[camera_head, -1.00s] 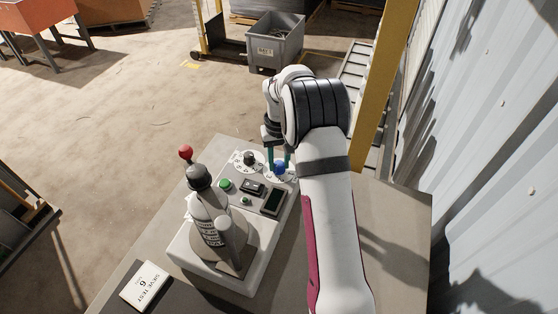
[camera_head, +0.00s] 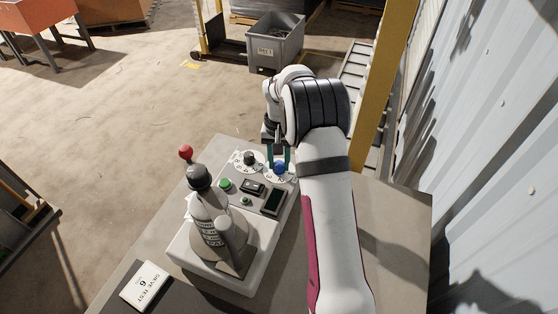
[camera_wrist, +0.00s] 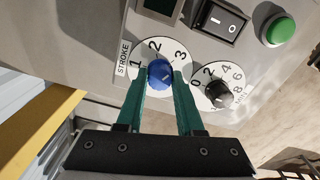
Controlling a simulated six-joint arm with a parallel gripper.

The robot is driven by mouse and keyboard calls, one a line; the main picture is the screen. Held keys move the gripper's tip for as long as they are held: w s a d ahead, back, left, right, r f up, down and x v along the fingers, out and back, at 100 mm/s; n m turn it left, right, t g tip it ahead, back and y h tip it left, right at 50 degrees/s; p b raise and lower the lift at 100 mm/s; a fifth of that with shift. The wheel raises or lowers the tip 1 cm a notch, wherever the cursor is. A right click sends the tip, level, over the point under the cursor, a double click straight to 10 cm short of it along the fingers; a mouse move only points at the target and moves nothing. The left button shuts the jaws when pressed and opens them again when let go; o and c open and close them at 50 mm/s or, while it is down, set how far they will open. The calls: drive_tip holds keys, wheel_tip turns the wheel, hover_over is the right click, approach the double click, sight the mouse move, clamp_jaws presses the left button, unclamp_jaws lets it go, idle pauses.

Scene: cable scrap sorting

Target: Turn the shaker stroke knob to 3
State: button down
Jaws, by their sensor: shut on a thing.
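The shaker stroke knob (camera_wrist: 160,74) is blue and sits on a round white dial (camera_wrist: 183,59) marked STROKE, with 1, 2 and 3. In the wrist view, my gripper (camera_wrist: 162,78) is shut on the knob, one teal finger on each side. A pale line on the knob slants up and right, roughly toward the 3; its exact setting is too small to tell. In the head view, the blue knob (camera_head: 280,168) is at the far right corner of the shaker's panel, with my gripper (camera_head: 280,161) reaching down around it.
A second dial with a black knob (camera_wrist: 217,92) is close beside the stroke dial. A rocker switch (camera_wrist: 227,20) and a green button (camera_wrist: 277,29) are on the same panel.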

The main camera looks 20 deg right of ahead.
sight(279, 163)
drive_tip(key=c, duration=0.5)
unclamp_jaws()
drive_tip(key=shift+c, duration=0.2)
wheel_tip(279, 163, up, 16)
drive_tip(key=shift+f, duration=0.1)
drive_tip(key=s+a+r, duration=0.4)
drive_tip(key=s+a, duration=0.3)
drive_tip(key=s, duration=0.2)
drive_tip(key=s+a+f, duration=0.2)
drive_tip(key=s+a, duration=0.1)
drive_tip(key=s, duration=0.5)
drive_tip(key=s+a+f+y, duration=0.1)
drive_tip(key=s+a+f, duration=0.1)
drive_tip(key=s, duration=0.6)
drive_tip(key=s+a+f, duration=0.2)
drive_tip(key=s+a, duration=0.1)
drive_tip(key=s, duration=0.5)
drive_tip(key=shift+s+a+n+y, duration=0.3)
drive_tip(key=shift+s+y, duration=0.05)
drive_tip(key=shift+y, duration=0.05)
